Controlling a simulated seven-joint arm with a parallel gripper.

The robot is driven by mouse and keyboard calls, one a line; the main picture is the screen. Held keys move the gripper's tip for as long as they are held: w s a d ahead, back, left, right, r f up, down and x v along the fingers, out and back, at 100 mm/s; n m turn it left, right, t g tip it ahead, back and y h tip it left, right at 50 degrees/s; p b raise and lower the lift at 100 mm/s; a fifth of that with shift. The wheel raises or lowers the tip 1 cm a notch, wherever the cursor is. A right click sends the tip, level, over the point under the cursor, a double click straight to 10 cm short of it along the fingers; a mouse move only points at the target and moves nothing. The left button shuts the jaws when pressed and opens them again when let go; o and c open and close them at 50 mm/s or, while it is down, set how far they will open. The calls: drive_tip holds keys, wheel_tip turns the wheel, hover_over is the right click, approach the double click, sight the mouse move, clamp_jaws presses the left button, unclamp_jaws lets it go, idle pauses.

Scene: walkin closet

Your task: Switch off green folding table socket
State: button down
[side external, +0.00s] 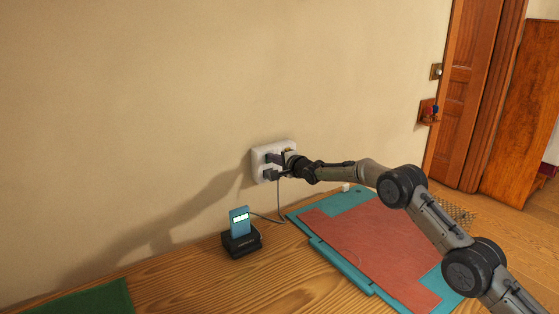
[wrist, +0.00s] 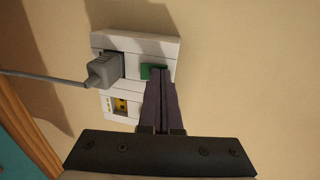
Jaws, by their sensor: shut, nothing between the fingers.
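The white wall socket panel (side external: 258,163) is on the beige wall above the table, and it also shows in the wrist view (wrist: 150,45). A grey plug (wrist: 104,70) with a cord sits in its left part in the wrist view. A green part (wrist: 146,71) on the panel shows just beside my fingertips, partly hidden by them. A yellow part (wrist: 121,105) shows lower down on the panel. My gripper (wrist: 160,74) is shut and empty, with its tips at the green part; whether they touch cannot be told. In the side view my gripper (side external: 290,161) covers the panel's right part.
A blue device (side external: 239,220) with a lit display stands in a black dock (side external: 242,243), with a cord running to the panel. A teal mat (side external: 335,270) and a red sheet (side external: 375,250) lie on the wooden table (side external: 190,265). A green cloth (side external: 95,298) lies front left.

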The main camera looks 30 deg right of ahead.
drive_tip(key=s+r, duration=0.2)
drive_tip(key=s, duration=0.4)
drive_tip(key=s+r, duration=0.2)
drive_tip(key=s, duration=0.5)
drive_tip(key=shift+r, duration=0.35)
